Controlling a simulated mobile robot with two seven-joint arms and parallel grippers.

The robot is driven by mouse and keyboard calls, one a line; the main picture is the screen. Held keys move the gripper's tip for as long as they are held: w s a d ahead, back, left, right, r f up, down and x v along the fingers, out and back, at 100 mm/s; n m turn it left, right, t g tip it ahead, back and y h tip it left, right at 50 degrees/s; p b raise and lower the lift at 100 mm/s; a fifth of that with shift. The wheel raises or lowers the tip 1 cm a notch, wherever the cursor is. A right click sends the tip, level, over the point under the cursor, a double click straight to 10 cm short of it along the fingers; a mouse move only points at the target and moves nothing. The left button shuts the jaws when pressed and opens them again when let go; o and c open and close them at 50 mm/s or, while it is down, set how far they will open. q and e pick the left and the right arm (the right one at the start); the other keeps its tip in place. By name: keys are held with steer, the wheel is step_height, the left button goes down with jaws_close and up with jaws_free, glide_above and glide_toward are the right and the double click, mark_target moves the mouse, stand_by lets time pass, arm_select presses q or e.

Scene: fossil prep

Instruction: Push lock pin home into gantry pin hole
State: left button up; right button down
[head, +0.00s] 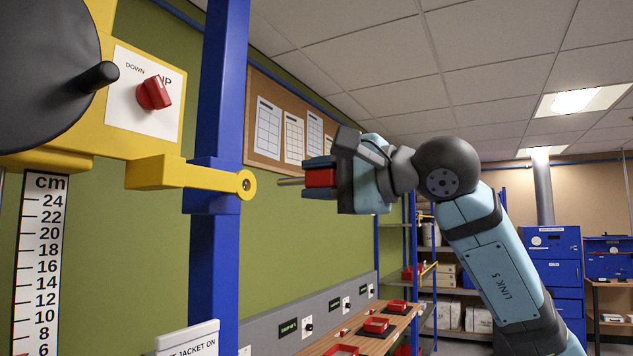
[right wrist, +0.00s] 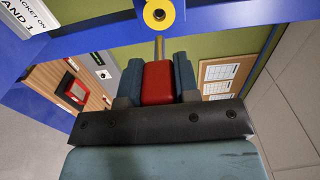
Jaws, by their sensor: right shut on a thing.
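The lock pin (head: 320,178) has a red grip and a thin metal shaft pointing left. My right gripper (head: 318,180) is shut on its red grip; the pin also shows between the fingers in the right wrist view (right wrist: 158,82). The gantry pin hole (head: 246,184) is in the round yellow end of the yellow arm (head: 175,174) on the blue post. It also shows at the top of the right wrist view (right wrist: 159,14). In the head view a gap separates the shaft tip from the hole, at nearly the same height. My left gripper is not in view.
The blue post (head: 220,90) stands just behind the yellow arm. A red DOWN/UP knob (head: 154,93), a black handwheel (head: 40,70) and a cm scale (head: 42,260) are at the left. A bench (head: 375,340) with red trays is below. The space around the pin is clear.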

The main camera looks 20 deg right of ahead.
mark_target(280, 183)
steer(key=shift+w+a, duration=0.3)
steer(key=shift+w, duration=0.05)
steer(key=p+x, duration=0.1)
steer(key=x, duration=0.3)
steer(key=shift+w+a, duration=0.3)
steer(key=shift+b, duration=0.35)
stand_by(0.4)
steer(key=shift+w, duration=0.15)
stand_by(0.3)
steer(key=x, duration=0.3)
steer(key=shift+w+a, duration=0.25)
stand_by(0.5)
steer(key=shift+w, duration=0.1)
stand_by(0.8)
